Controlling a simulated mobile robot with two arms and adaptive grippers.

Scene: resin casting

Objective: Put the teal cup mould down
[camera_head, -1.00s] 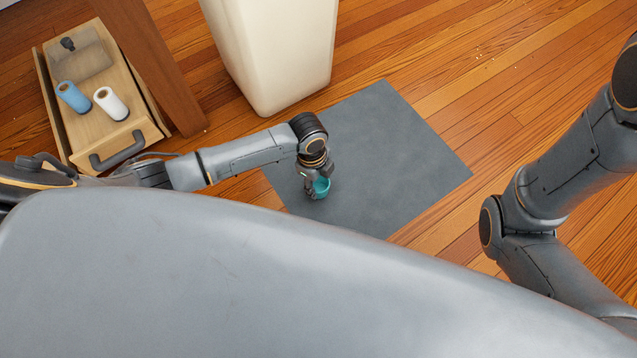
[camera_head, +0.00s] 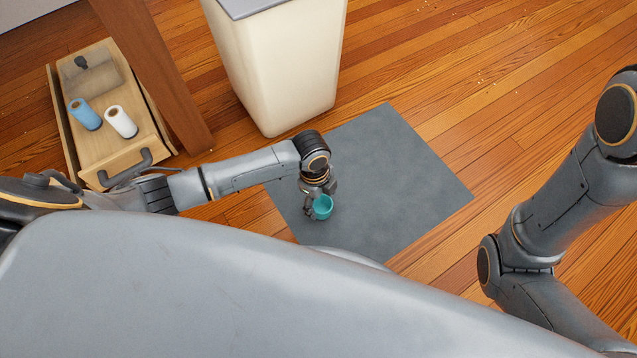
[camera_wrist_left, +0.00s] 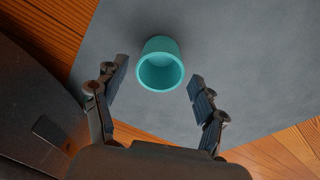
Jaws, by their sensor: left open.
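The teal cup mould (camera_head: 322,207) stands on the grey mat (camera_head: 400,180), its open mouth facing up. In the left wrist view the teal cup mould (camera_wrist_left: 160,66) shows whole, just beyond and between the fingertips, with gaps on both sides. My left gripper (camera_head: 318,200) is at the cup in the head view and partly hides its left side. In the left wrist view the left gripper (camera_wrist_left: 157,80) is open and holds nothing. My right arm shows at the right of the head view, but its gripper is out of the picture.
A cream bin (camera_head: 275,70) stands behind the mat. An open wooden drawer (camera_head: 115,155) at the left holds a blue roll (camera_head: 86,114) and a white roll (camera_head: 121,122), beside a brown post (camera_head: 155,70). Bare mat and wooden floor (camera_head: 500,90) lie to the right.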

